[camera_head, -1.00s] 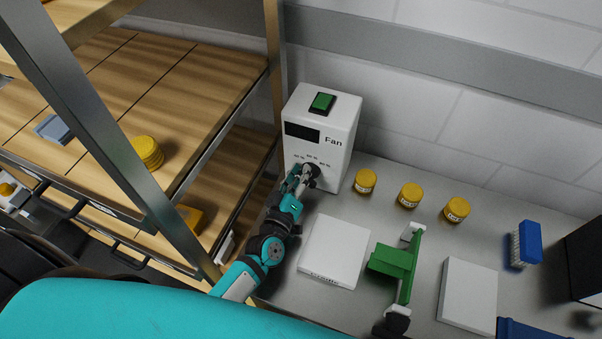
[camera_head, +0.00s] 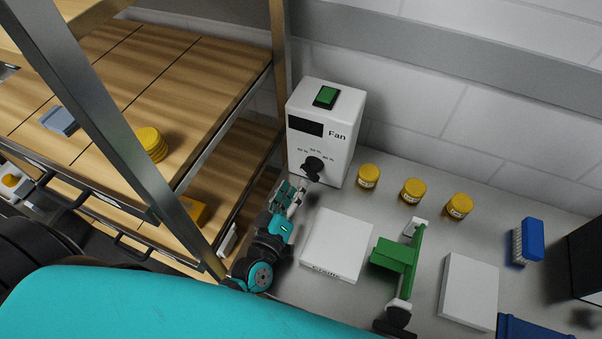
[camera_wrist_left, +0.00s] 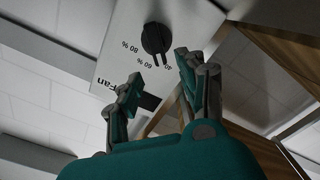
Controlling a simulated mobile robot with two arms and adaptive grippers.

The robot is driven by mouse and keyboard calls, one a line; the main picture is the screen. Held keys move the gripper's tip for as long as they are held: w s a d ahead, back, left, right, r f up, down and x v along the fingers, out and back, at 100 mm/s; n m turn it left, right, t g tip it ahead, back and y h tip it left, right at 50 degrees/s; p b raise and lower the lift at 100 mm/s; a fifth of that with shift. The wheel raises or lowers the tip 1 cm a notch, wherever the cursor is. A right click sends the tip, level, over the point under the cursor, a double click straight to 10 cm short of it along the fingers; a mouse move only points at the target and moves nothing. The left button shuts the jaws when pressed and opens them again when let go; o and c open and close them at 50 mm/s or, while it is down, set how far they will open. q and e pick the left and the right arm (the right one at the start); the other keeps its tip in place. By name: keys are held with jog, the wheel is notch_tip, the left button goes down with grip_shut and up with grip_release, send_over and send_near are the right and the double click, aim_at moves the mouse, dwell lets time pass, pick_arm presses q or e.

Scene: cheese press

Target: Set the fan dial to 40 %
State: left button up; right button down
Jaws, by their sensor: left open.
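The white fan box (camera_head: 325,140) stands at the back of the worktop, with a green switch on top and a black dial (camera_head: 313,166) on its front. My right gripper is not in view.
Several yellow jars (camera_head: 367,177) stand right of the fan box. A wooden shelf rack with a metal post (camera_head: 95,125) is close on the left.

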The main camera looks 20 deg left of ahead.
pick_arm(q)
jog(key=shift+s, duration=2.4)
